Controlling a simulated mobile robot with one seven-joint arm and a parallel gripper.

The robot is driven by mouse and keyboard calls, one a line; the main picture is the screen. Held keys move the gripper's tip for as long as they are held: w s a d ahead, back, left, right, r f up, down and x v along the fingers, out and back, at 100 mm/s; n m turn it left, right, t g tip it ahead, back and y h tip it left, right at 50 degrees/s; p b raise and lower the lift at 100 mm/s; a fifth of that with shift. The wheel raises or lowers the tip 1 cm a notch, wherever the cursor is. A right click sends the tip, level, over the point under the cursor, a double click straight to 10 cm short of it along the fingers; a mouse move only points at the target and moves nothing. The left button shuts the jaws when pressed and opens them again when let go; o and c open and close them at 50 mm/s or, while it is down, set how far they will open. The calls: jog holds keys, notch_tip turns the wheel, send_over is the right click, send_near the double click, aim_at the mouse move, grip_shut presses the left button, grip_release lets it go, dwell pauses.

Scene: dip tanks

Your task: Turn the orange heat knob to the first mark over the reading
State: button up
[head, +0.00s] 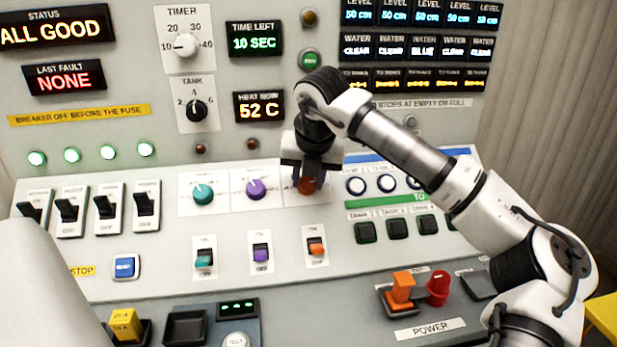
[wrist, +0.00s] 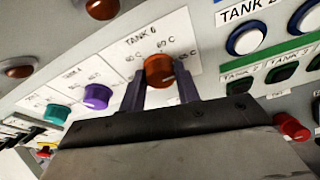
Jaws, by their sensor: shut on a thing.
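The orange heat knob (head: 307,187) sits on the sloping panel, right of the purple knob, mostly hidden by my gripper (head: 306,176) in the head view. In the wrist view my gripper (wrist: 161,90) has a finger on each side of the orange knob (wrist: 159,69) and is shut on it. A white label with a tank name and several temperature marks surrounds the knob; the top mark looks like 60 C, the side marks are hard to read. The knob's pointer cannot be made out. The heat display (head: 259,106) reads 52 C.
A teal knob (head: 203,193) and a purple knob (head: 256,188) stand to the left. Blue-ringed round buttons (head: 355,185) are close on the right. Coloured rocker switches (head: 317,247) sit below. A red knob (head: 437,288) is on the lower ledge.

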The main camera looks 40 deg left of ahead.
jog(key=n+t, duration=0.1)
jog(key=n, duration=0.4)
jog(key=shift+s+h, duration=0.1)
jog(key=shift+h, duration=0.3)
jog(key=n+t, duration=0.1)
jog(key=n, duration=0.1)
jog(key=n+b, duration=0.1)
jog(key=n, duration=0.2)
jog(key=shift+s+a+t, duration=0.1)
jog(key=shift+s+t, duration=0.05)
jog(key=shift+t, duration=0.25)
jog(key=o, duration=1)
jog(key=shift+r, duration=0.1)
jog(key=v, duration=1.3)
jog(key=shift+s+r, duration=0.2)
jog(key=shift+r, duration=0.05)
